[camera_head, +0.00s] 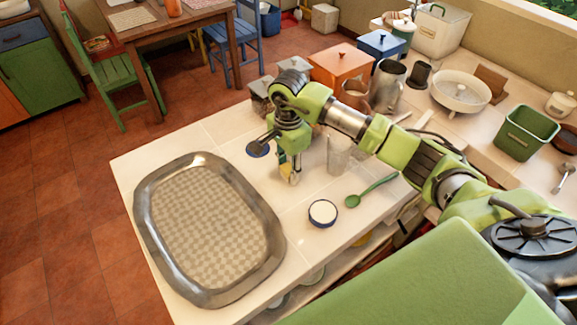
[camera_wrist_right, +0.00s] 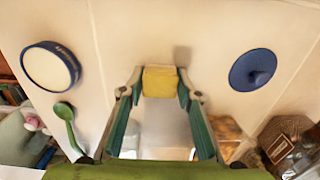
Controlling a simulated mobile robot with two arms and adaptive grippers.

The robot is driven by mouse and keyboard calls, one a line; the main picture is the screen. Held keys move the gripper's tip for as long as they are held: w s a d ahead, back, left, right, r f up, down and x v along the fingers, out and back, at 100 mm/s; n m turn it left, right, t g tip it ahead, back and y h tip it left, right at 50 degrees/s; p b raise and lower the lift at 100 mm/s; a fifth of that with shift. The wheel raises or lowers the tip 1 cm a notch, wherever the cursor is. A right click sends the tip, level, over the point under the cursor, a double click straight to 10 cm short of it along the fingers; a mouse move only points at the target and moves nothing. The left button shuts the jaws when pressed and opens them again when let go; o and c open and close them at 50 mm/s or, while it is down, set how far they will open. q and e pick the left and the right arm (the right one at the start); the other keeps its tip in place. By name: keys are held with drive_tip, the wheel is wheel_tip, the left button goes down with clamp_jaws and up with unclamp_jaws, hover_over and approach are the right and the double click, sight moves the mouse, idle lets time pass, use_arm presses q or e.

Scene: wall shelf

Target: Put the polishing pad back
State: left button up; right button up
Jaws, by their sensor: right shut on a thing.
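My right gripper (camera_head: 291,176) is shut on a small yellow block that looks like the polishing pad (camera_wrist_right: 160,81). In the wrist view the pad sits between the two fingertips, over the white counter. Whether it touches the counter I cannot tell. In the head view the gripper mostly hides the pad. A round white tin with a blue rim (camera_head: 323,213) stands in front of the gripper; it is at left in the wrist view (camera_wrist_right: 50,66). A blue disc with a small knob (camera_wrist_right: 252,70) lies on the other side, partly visible behind the gripper (camera_head: 258,149). My left gripper is not in view.
A large metal tray (camera_head: 160,270) lies at the left of the counter (camera_head: 140,165). A green spoon (camera_head: 371,190) lies right of the tin. A clear glass (camera_head: 339,155) stands close right of the gripper. Canisters, pots and a green bin (camera_head: 525,132) crowd the back and right.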

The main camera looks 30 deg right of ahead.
sight(288, 167)
drive_tip(key=shift+f, duration=0.2)
drive_tip(key=o, duration=1.1)
drive_tip(key=shift+o, duration=0.2)
drive_tip(key=shift+r, duration=0.15)
drive_tip(key=shift+r, duration=0.2)
wheel_tip(288, 167, up, 12)
drive_tip(key=b, duration=0.3)
drive_tip(key=shift+b, duration=0.3)
